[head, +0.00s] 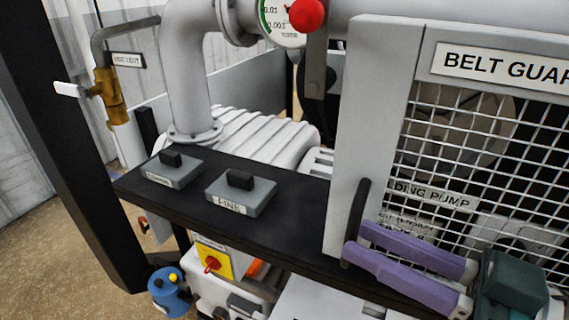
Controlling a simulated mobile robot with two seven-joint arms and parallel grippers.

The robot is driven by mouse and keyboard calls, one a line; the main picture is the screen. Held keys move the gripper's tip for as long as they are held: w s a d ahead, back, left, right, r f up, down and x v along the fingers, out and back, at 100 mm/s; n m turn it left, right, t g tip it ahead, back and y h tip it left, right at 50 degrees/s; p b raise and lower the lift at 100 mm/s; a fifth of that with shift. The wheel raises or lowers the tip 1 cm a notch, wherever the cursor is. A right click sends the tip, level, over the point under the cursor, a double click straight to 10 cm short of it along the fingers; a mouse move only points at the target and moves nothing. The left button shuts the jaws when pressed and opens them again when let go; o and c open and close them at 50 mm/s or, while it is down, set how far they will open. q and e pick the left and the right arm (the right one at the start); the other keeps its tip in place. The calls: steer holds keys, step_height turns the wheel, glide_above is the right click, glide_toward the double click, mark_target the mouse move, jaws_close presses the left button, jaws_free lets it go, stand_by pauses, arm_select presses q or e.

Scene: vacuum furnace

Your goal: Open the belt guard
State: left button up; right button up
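The belt guard (377,110) is a light grey panel with a wire mesh window and a "BELT GUARD" label, at the right of the head view. It stands upright against the frame and looks closed. Its black bar handle (357,205) is on the left edge, near the bottom. My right gripper (354,240) comes in from the lower right with two purple fingers at the handle's lower part. The near finger crosses in front of the handle and the other finger's tip is beside it. A narrow gap shows between the fingers; whether they grip the handle is unclear. My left gripper is out of view.
A black shelf (290,222) with two labelled switch boxes, one marked "FINE" (240,193), runs left of the guard. A grey pipe (186,75), a gauge (284,22) and a red knob (307,14) are above. A brass valve (108,95) is at left. Floor shows at lower left.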

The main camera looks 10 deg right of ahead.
steer(key=x, duration=0.6)
steer(key=shift+p, duration=0.4)
jaws_close()
stand_by(0.9)
